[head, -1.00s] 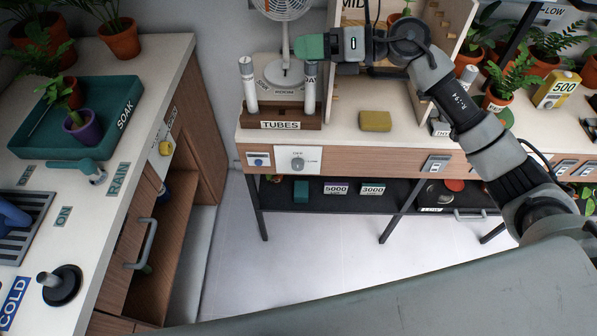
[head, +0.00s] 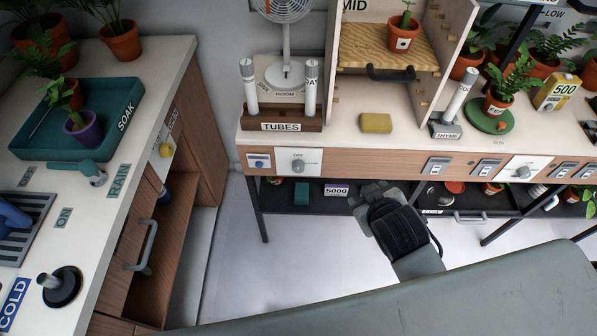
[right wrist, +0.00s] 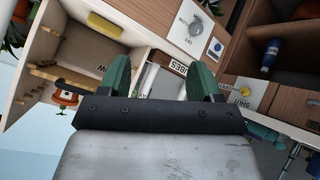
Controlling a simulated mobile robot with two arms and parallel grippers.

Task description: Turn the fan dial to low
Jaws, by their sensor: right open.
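The fan (head: 285,40) stands at the back of the bench, behind the tube rack. A dial (head: 298,166) with a grey knob on a white plate, marked OFF and LOW, is on the bench front below the rack. It also shows near the top of the right wrist view (right wrist: 195,24), beyond the fingers. My right gripper (right wrist: 160,75) is open and empty, with green fingers apart. My left gripper is not in view.
The tube rack (head: 280,122) holds two white tubes above the dial. A yellow sponge (head: 376,123) lies on the bench. A white plate with a blue button (head: 258,162) is left of the dial. Another dial (head: 524,172) is further right. Floor before the bench is clear.

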